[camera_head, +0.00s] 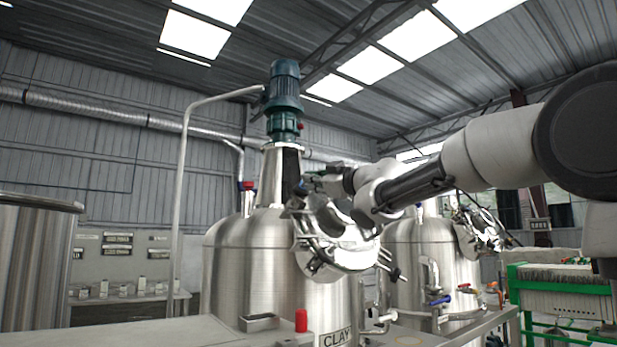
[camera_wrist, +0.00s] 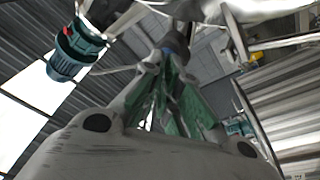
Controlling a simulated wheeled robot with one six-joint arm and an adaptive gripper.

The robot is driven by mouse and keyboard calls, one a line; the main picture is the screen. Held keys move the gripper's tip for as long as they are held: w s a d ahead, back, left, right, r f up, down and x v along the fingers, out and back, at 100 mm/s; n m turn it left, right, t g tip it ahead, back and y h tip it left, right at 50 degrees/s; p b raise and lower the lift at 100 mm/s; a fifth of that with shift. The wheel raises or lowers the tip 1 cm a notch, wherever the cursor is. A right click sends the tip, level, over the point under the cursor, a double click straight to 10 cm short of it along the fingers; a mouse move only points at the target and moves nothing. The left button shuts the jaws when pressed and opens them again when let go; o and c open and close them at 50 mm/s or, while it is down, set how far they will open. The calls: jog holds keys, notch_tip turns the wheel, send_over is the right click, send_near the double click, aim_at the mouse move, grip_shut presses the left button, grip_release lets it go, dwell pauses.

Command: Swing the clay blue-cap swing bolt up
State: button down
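The clay tank (camera_head: 275,270) is a domed steel vessel with a CLAY label (camera_head: 336,338) low on its front. A round steel hatch with clamp hardware (camera_head: 335,250) is on its upper right side. My gripper (camera_head: 305,200) is at the hatch's upper edge, small and partly lost among metal parts. In the wrist view my gripper (camera_wrist: 165,62) shows two green-padded fingers converging with a narrow gap. A dark blue cap (camera_wrist: 177,41), apparently the swing bolt's, is right at the fingertips. I cannot tell whether the fingers grip it. The bolt's shank is not clear.
A green motor (camera_head: 285,100) stands on top of the clay tank; it also shows in the wrist view (camera_wrist: 75,50). A second tank (camera_head: 425,250) with a hatch is behind to the right. Valves with blue and red handles (camera_head: 440,299) are low between them. A green rack (camera_head: 560,295) is at right.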

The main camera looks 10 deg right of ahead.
jog(key=shift+w+d+f+h, duration=0.3)
jog(key=shift+w+d+f, duration=0.15)
jog(key=shift+d+f, duration=0.15)
jog(key=c, duration=2)
grip_release()
jog(key=o, duration=0.5)
jog(key=shift+w+f, duration=0.2)
jog(key=shift+w, duration=0.2)
jog(key=shift+c, duration=0.2)
jog(key=shift+s, duration=0.15)
jog(key=v, duration=1.1)
jog(key=shift+s+d+f, duration=0.15)
jog(key=shift+s+d, duration=0.05)
jog(key=shift+s, duration=0.1)
